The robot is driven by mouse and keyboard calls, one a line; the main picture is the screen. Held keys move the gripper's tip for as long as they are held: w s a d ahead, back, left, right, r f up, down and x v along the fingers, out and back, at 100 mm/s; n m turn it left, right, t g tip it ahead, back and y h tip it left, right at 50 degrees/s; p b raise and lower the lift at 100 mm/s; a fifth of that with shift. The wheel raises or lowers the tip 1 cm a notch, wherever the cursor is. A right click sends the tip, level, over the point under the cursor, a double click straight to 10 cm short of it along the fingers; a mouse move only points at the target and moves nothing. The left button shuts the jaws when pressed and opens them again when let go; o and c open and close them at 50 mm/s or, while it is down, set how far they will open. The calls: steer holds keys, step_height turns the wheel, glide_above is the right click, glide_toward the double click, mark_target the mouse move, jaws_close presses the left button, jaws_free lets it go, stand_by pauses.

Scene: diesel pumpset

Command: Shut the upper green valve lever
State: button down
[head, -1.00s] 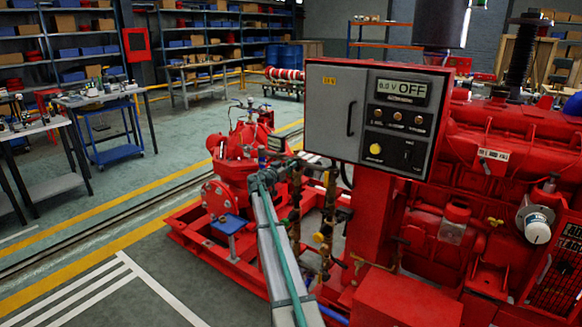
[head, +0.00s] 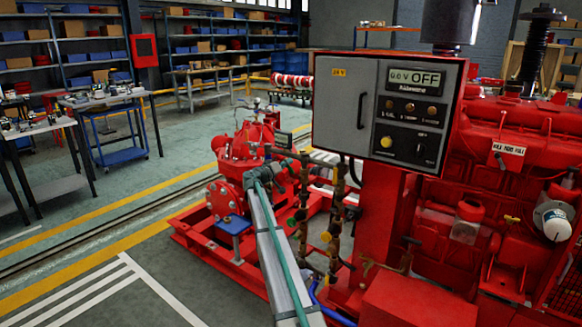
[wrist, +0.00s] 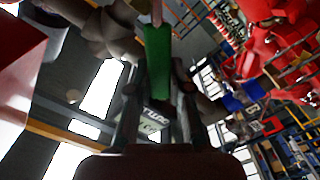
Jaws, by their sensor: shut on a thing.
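A green valve lever (wrist: 157,52) stands at the top centre of the wrist view, between the fingers of my gripper (wrist: 160,82). The fingers are shut on it, one along each side. In the head view, my gripper (head: 298,168) is at the upper part of the brass pipework (head: 303,205), left of the control panel. The lever is too small and too covered by the gripper to make out there, so its angle to the pipe cannot be told.
The grey control panel (head: 350,100), reading OFF, stands close to the right of my gripper. The red pump (head: 245,150) is behind and left. A second brass pipe (head: 335,215) runs beside the first. The floor at left is open.

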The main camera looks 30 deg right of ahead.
step_height(320, 180, down, 6)
steer(key=w+a+n, duration=0.1)
steer(key=w+n, duration=0.1)
steer(key=n, duration=0.6)
steer(key=shift+w+n, duration=0.2)
steer(key=shift+n, duration=0.2)
steer(key=c, duration=1)
jaws_free()
steer(key=shift+r, duration=0.1)
steer(key=shift+c, duration=0.2)
steer(key=v, duration=1.2)
